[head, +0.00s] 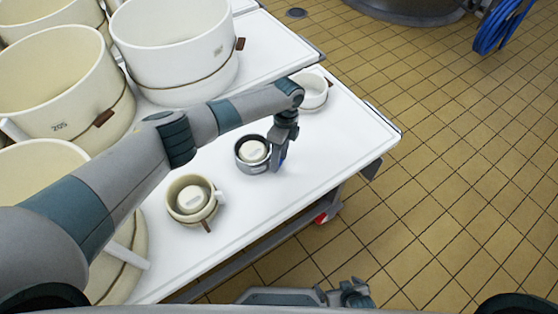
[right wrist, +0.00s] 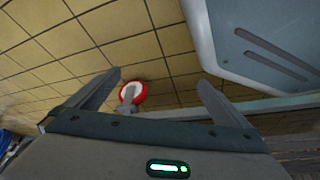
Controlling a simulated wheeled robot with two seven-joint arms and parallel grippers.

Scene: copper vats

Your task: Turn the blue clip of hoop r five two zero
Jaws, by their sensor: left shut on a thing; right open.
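A small dark grey hoop (head: 241,163) with a cream round piece (head: 253,151) inside it stands on the white table. A bit of blue, the clip (head: 284,159), shows at its right side, mostly hidden by my left gripper (head: 278,164). My left gripper points down there and is shut on the clip. I cannot read a label on this hoop. My right gripper (head: 350,292) is low at the bottom of the head view, off the table. In the right wrist view, its fingers (right wrist: 155,92) are apart with nothing between them.
A cream hoop with a brown tab (head: 207,226) stands nearer on the table (head: 335,150), and a small white one (head: 315,92) stands farther back. Large cream tubs (head: 178,50) crowd the left. A red and white caster (right wrist: 133,92) is below. The table's right end is clear.

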